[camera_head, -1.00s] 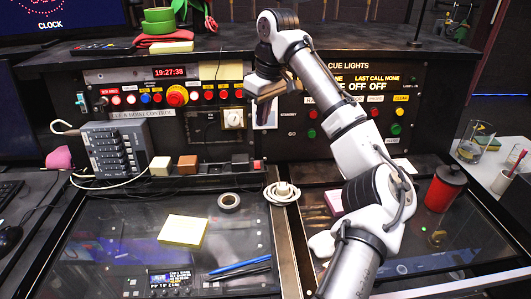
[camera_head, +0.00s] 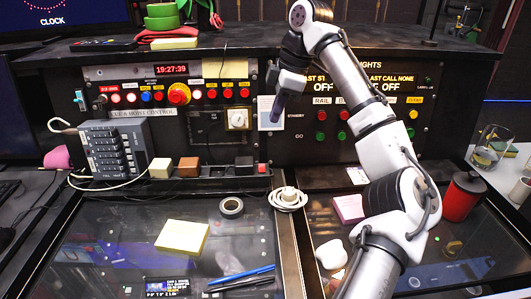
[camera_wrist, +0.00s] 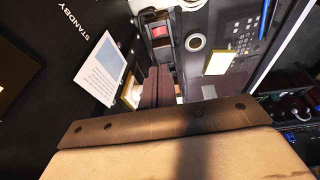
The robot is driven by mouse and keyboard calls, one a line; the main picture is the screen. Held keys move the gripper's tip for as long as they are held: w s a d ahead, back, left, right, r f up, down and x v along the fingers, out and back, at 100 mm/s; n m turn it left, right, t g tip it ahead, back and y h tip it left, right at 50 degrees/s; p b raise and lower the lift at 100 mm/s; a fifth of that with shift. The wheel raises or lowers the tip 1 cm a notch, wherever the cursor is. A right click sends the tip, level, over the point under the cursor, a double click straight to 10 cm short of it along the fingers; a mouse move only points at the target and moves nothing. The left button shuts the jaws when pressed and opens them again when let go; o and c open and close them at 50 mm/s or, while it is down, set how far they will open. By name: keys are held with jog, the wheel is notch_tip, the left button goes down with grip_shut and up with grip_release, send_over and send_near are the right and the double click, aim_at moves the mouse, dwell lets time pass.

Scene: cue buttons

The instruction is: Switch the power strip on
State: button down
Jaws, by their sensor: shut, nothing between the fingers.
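The power strip (camera_head: 218,183) is a long dark bar along the ledge at the back of the desk, with several plugs and adapters on it. Its red switch (camera_head: 262,168) is at the right end. In the wrist view the red switch (camera_wrist: 160,31) shows near the top, beyond the fingertips. Whether it is lit or pressed I cannot tell. My gripper (camera_head: 276,116) is shut and empty, pointing down in front of the panel, above and slightly right of the switch and apart from it. In the wrist view the closed fingers (camera_wrist: 158,83) point toward the strip.
The upright control panel (camera_head: 215,125) with buttons and a red mushroom knob stands close behind. A tape roll (camera_head: 231,207) and a yellow note pad (camera_head: 182,237) lie on the glass desk. A red canister (camera_head: 463,196) stands at right.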

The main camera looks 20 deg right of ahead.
aim_at(260, 165)
jog(key=x, duration=0.9)
jog(key=d+p+x, duration=0.1)
jog(key=x, duration=0.4)
jog(key=shift+w+d+f, duration=0.1)
jog(key=shift+w+d, duration=0.05)
jog(key=shift+w, duration=0.15)
